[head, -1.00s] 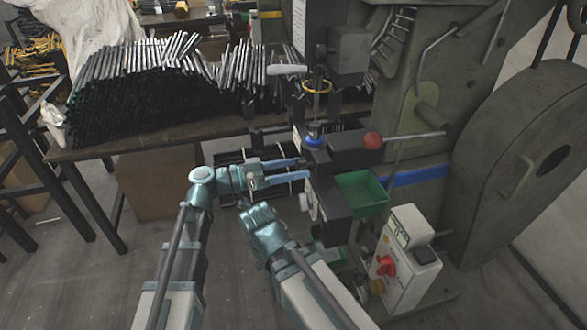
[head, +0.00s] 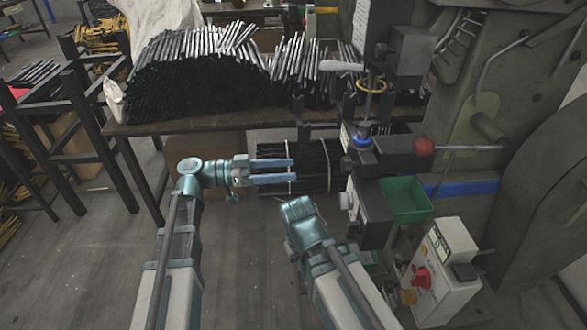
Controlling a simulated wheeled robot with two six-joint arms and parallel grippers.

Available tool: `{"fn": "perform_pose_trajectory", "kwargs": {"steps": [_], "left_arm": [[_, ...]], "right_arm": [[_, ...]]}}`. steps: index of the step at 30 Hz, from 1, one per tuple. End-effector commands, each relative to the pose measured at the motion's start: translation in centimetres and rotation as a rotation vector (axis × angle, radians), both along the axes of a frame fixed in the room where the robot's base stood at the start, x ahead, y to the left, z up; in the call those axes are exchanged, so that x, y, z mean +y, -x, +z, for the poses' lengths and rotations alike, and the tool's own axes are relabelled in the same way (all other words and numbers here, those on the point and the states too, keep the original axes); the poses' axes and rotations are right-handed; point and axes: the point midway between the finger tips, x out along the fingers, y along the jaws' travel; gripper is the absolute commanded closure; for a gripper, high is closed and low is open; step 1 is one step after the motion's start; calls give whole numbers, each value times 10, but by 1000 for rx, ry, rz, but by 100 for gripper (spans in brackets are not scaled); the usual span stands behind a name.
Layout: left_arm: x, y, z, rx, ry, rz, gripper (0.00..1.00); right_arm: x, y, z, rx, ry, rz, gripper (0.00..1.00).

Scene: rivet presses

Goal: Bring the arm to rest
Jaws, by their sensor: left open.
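My left gripper (head: 292,171) is open and empty, its two blue fingers pointing right in the middle of the head view. It is in front of the bench and left of the rivet press (head: 385,165), with a gap to the press. My right arm (head: 335,275) comes in from the bottom and ends in a teal wrist below the left gripper. The fingers of the right gripper cannot be made out.
A bench (head: 200,124) carries stacks of dark rods (head: 195,75). A bundle of rods (head: 325,178) lies below it. A green bin (head: 405,200) and a white control box (head: 440,275) with a red knob are at the right. Floor at lower left is clear.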

Motion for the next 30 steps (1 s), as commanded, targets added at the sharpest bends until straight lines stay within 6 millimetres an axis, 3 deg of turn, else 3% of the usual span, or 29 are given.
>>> {"fn": "perform_pose_trajectory", "kwargs": {"steps": [13,17,20,23,27,30], "left_arm": [[0,0,0,1,-1,0,19],[-1,5,-14,57,-60,2,19],[-2,15,-46,187,-201,22,19],[6,29,-90,368,-402,83,19],[35,48,-147,611,-684,242,19],[65,60,-178,751,-861,396,19]], "right_arm": [[0,0,0,0,0,0,100],[0,0,0,0,0,0,100],[0,0,0,0,0,0,100],[0,0,0,0,0,0,100],[0,0,0,0,0,0,100],[0,0,0,0,0,0,100]]}}
